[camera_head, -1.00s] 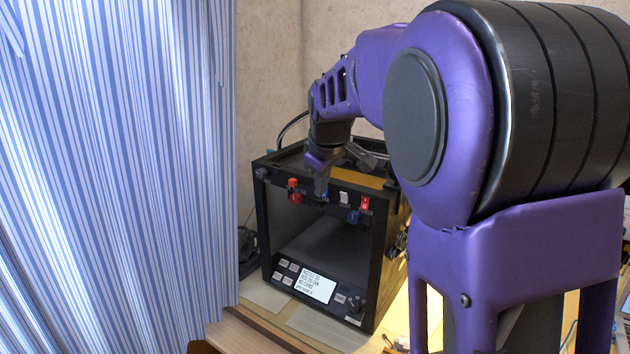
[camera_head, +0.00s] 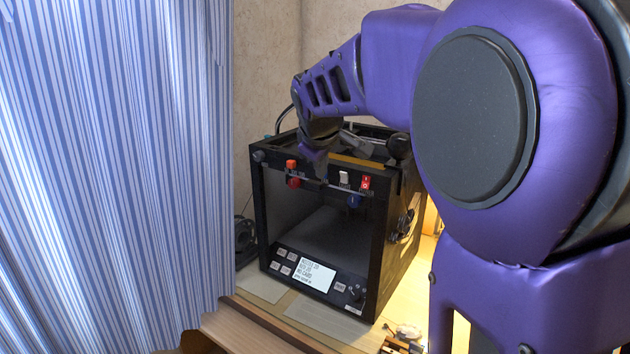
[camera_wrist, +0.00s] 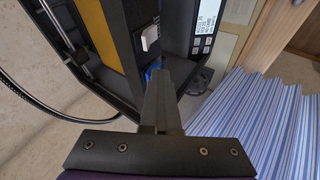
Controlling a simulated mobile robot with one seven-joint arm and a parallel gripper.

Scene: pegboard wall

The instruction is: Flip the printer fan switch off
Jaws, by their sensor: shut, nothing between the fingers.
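The printer (camera_head: 378,250) is a black open-front box on the table. Its top front bar carries a white rocker switch (camera_head: 344,178), a red rocker switch (camera_head: 366,183), an orange button (camera_head: 291,164), a red knob (camera_head: 294,183) and a blue knob (camera_head: 353,201). Their labels are too small to read, so I cannot tell which is the fan switch. My gripper (camera_head: 320,174) is shut and empty at the bar, between the red knob and the white switch. In the wrist view my gripper (camera_wrist: 157,78) points toward the bar, with the white switch (camera_wrist: 150,37) just beyond the fingertips.
A blue-striped curtain (camera_head: 110,180) hangs close on the left. A dark spool-like thing (camera_head: 244,238) stands beside the printer. My purple arm hides much of the right side. Small items (camera_head: 405,335) lie at the front right.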

